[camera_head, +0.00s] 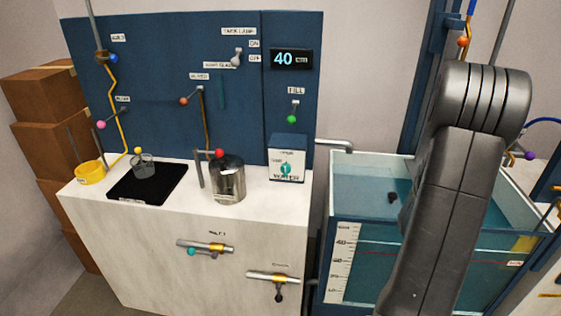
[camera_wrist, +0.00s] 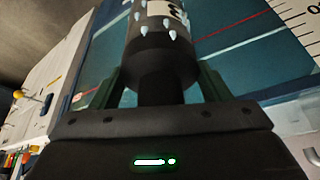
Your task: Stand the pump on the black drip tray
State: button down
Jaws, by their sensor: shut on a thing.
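The pump (camera_wrist: 160,55) is a dark cylinder with a pale printed band and small light prongs around it. It fills the middle of the wrist view. My gripper (camera_wrist: 163,88) is shut on it, with a dark green finger on each side. The head view does not clearly show the gripper or the pump, since my arm covers much of the tank. The black drip tray (camera_head: 167,186) lies flat on the white counter at the left, well away from my arm. A clear beaker (camera_head: 143,167) stands on the tray's back part.
The glass water tank (camera_head: 350,200) with a scale stands at the right, behind my arm. A metal canister (camera_head: 227,182) stands right of the tray, and a yellow ring-shaped dish (camera_head: 90,173) left of it. A blue panel (camera_head: 160,90) with levers rises behind. The tray's front is clear.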

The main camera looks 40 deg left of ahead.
aim_at(155, 191)
jog(key=k+j, duration=0.15)
jog(key=j, duration=0.2)
jog(key=k+j+u, duration=0.15)
jog(key=j, duration=0.2)
jog(key=k+j, duration=0.2)
jog(key=j, duration=0.2)
jog(key=k+j+u, duration=0.1)
jog(key=j, duration=0.25)
jog(key=k+j+u, duration=0.1)
jog(key=j, duration=0.3)
jog(key=k+j, duration=0.25)
jog(key=j, duration=0.15)
